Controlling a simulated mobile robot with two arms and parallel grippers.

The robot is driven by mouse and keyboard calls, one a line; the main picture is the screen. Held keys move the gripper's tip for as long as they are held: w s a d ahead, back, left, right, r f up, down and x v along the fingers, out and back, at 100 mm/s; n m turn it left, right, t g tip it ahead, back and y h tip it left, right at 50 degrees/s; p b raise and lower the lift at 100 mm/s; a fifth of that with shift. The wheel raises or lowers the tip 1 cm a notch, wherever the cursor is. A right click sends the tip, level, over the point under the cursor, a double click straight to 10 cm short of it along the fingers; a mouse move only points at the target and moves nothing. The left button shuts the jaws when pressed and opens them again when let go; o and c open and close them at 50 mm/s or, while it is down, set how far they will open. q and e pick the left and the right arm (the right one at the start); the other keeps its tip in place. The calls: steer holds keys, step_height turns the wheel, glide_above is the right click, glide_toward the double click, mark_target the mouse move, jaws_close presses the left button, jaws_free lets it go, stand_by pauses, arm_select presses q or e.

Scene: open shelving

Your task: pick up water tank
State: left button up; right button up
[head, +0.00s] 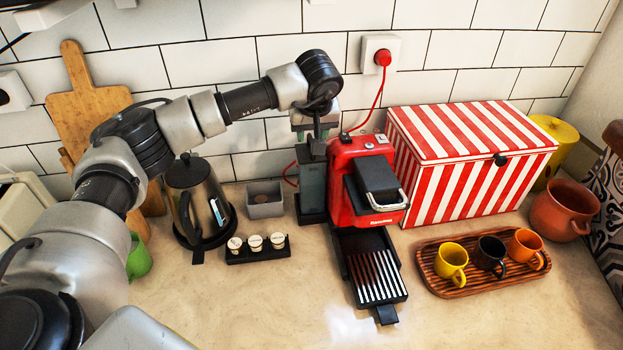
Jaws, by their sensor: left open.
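A red coffee machine (350,185) stands on the counter near the tiled wall. A dark grey box-shaped water tank (311,187) stands upright against its left side. My left arm reaches over from the left, and my left gripper (318,140) points down at the top of the tank. The gripper is open. Its fingers are small and dark here, and I cannot tell whether they touch the tank. The gripper partly hides the tank's top. My right gripper is not in view.
A kettle (195,200), a small grey container (265,199) and a black pod holder (258,250) stand to the left. A red-striped box (465,165) is close on the right. A wooden tray (480,284) holds three cups. The front counter is clear.

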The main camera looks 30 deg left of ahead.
arm_select(q)
steer(key=shift+p+x, duration=0.6)
steer(key=shift+x, duration=1.3)
jaws_close()
steer(key=shift+r, duration=0.1)
